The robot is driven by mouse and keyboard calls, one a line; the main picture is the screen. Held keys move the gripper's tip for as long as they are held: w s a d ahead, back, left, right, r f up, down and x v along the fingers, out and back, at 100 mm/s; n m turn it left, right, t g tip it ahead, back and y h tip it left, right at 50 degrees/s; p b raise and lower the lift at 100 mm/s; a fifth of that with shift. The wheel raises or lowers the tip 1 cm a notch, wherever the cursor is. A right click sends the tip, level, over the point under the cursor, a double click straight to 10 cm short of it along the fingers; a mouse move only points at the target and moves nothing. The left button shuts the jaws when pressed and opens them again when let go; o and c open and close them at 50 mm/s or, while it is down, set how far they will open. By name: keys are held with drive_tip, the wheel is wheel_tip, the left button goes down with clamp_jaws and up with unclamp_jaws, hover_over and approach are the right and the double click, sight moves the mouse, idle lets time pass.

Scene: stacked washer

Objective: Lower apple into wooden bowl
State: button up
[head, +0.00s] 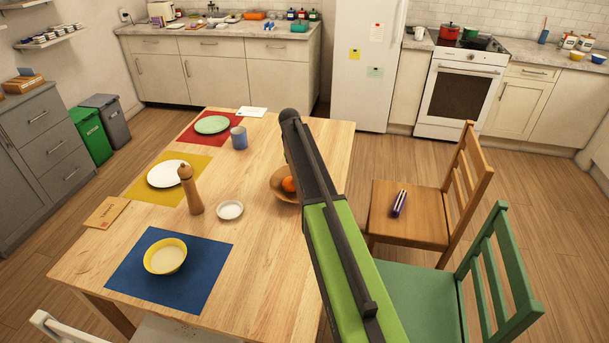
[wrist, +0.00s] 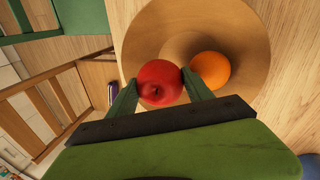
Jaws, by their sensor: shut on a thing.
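A red apple (wrist: 160,83) is between the two fingertips of my gripper (wrist: 157,88) in the wrist view. My gripper is shut on it. The wooden bowl (wrist: 150,30) lies beyond the apple, and the apple overlaps the bowl's near-left part in the picture. How high the apple is above the bowl I cannot tell. An orange (wrist: 210,70) lies in the bowl, right of the apple. In the head view the wooden bowl (head: 277,184) shows on the table's right side, partly hidden by my arm, with the orange (head: 289,184) in it. The apple and my fingertips are hidden there.
The table (head: 260,250) also holds a pepper mill (head: 190,190), a small white dish (head: 230,210), a blue mug (head: 239,138) and a yellow bowl (head: 165,257). A wooden chair (head: 410,212) and a green chair (head: 420,295) stand at its right. Bare tabletop lies left of the bowl.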

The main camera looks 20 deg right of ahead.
drive_tip(key=shift+f+b, duration=0.7)
idle(0.4)
drive_tip(key=o, duration=1.6)
drive_tip(key=shift+a+r, duration=0.1)
drive_tip(key=p+v, duration=1.7)
drive_tip(key=s+a+f+n+y+b, duration=0.1)
drive_tip(key=s+a, duration=0.3)
drive_tip(key=s, duration=0.5)
drive_tip(key=s+a+f+n+y, duration=0.1)
drive_tip(key=s+a+n, duration=0.1)
drive_tip(key=s+a, duration=0.3)
drive_tip(key=s+a+f+n+t+b, duration=0.1)
drive_tip(key=s+a, duration=0.4)
drive_tip(key=s, duration=0.9)
drive_tip(key=shift+s+a+n+y+b, duration=0.2)
drive_tip(key=shift+n+y+b, duration=0.1)
drive_tip(key=shift+y+b, duration=0.1)
